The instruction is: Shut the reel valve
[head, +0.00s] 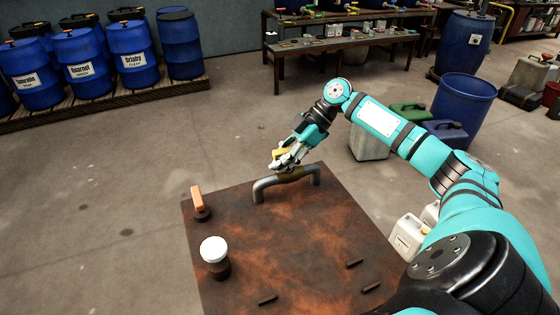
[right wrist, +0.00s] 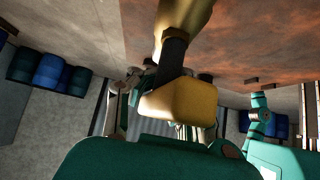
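A grey pipe bent like a low arch (head: 265,188) stands at the far edge of a rusty brown table. A brass-coloured valve body sits along its top (head: 292,174); it also shows at the top of the right wrist view (right wrist: 184,22). A yellow block handle (right wrist: 180,103) on a dark stem joins this body. My right gripper (head: 287,158) is at the yellow handle, above the pipe. One finger shows left of the handle in the right wrist view; the other is mostly hidden, so I cannot tell whether they grip it. My left gripper is out of view.
On the rusty table (head: 300,245) stand an orange lever (head: 197,198) at the left and a white-capped knob (head: 214,250) at the front left. Small dark bars lie at the front right. Blue barrels (head: 133,52) stand far left; a blue drum (head: 463,103) stands right.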

